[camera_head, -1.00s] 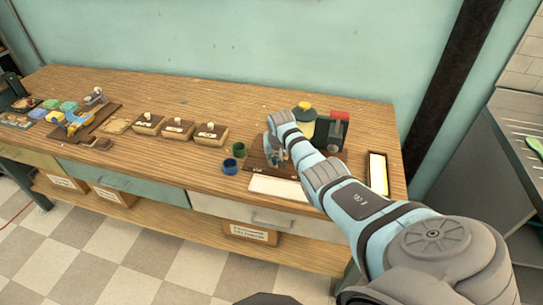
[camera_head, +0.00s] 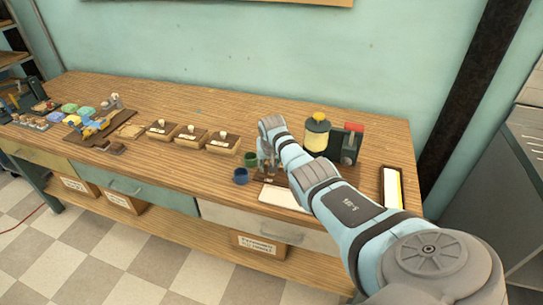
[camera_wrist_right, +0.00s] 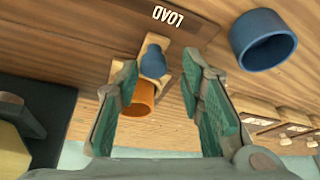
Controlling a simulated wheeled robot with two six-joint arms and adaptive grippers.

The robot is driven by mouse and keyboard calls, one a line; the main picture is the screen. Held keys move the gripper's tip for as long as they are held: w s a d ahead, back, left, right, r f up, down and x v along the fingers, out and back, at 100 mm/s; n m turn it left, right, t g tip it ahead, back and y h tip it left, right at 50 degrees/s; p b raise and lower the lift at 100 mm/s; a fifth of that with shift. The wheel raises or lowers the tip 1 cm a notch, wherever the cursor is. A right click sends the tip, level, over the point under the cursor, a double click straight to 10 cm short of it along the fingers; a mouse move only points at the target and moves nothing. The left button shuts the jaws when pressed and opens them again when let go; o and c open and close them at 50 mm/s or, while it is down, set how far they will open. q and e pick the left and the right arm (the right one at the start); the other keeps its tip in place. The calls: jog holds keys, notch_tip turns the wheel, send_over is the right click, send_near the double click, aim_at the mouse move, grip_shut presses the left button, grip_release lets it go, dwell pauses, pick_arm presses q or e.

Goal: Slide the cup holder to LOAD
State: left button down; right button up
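The fingers do not appear closed on the knob. A LOAD label (camera_wrist_right: 169,17) shows upside down past the knob. In the head view, my arm and gripper hide most of the holder. My left gripper is out of view.
A yellow-topped container (camera_head: 317,133) and a dark device with a red part (camera_head: 348,143) stand behind the arm. Wooden boxes (camera_head: 222,142) lie left; the bench's middle back is clear.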

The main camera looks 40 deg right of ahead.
jog(key=shift+f, duration=0.1)
jog(key=shift+s, duration=0.1)
jog(key=shift+s+r, duration=0.1)
jog(key=shift+r, duration=0.25)
jog(key=v, duration=1.1)
jog(key=shift+a+r, duration=0.1)
